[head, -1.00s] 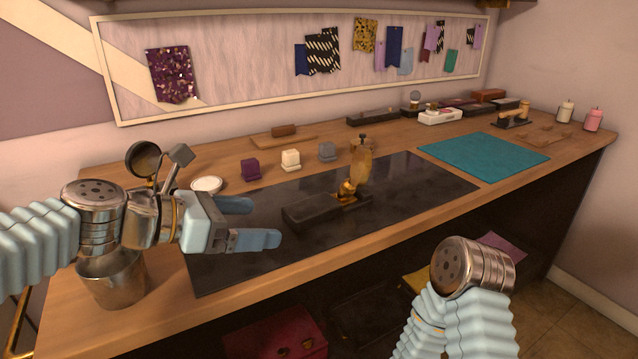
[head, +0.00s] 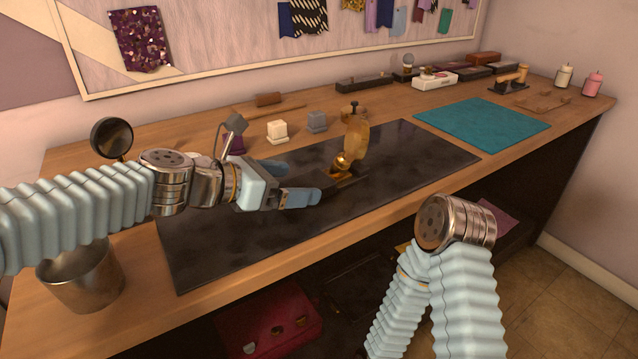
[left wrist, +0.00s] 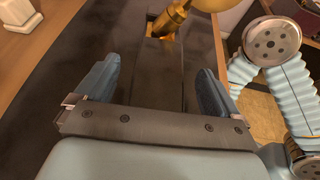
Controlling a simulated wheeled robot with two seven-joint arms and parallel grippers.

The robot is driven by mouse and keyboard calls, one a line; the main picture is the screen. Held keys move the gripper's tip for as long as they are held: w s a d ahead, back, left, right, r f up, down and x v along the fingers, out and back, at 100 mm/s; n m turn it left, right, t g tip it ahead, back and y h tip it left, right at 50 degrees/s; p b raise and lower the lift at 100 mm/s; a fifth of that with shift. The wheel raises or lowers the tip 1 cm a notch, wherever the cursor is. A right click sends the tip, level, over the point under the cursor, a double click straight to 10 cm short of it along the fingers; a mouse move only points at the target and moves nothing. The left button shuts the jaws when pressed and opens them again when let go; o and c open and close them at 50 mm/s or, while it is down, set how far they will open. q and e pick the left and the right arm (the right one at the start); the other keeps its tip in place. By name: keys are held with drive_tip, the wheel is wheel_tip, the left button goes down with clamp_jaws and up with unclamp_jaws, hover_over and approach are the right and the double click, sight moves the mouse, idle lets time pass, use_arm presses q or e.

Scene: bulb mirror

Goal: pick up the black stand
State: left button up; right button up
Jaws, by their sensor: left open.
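The black stand (left wrist: 158,72) is a long dark block on the dark mat, with a brass fitting (left wrist: 168,22) at its far end. In the head view my left gripper (head: 305,182) covers most of the stand; its far end (head: 350,181) shows by the brass fitting. In the left wrist view the two blue-grey fingers of my left gripper (left wrist: 157,78) are open, one on each side of the block, with gaps between. I cannot tell the height of the fingertips over the mat. My right arm shows at the lower right, but its gripper is out of view.
An amber bottle (head: 356,140) stands just beyond the brass fitting. White (head: 277,132) and grey (head: 317,122) small blocks stand behind the mat (head: 220,250). A metal cup (head: 82,275) is at the near left. The teal mat (head: 482,124) at right is clear.

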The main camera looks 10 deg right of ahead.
sight(304, 183)
use_arm(q)
drive_tip(key=x, duration=0.3)
drive_tip(key=shift+d+f, duration=0.15)
drive_tip(key=c, duration=1.1)
drive_tip(key=shift+c, duration=0.3)
drive_tip(key=shift+r, duration=0.2)
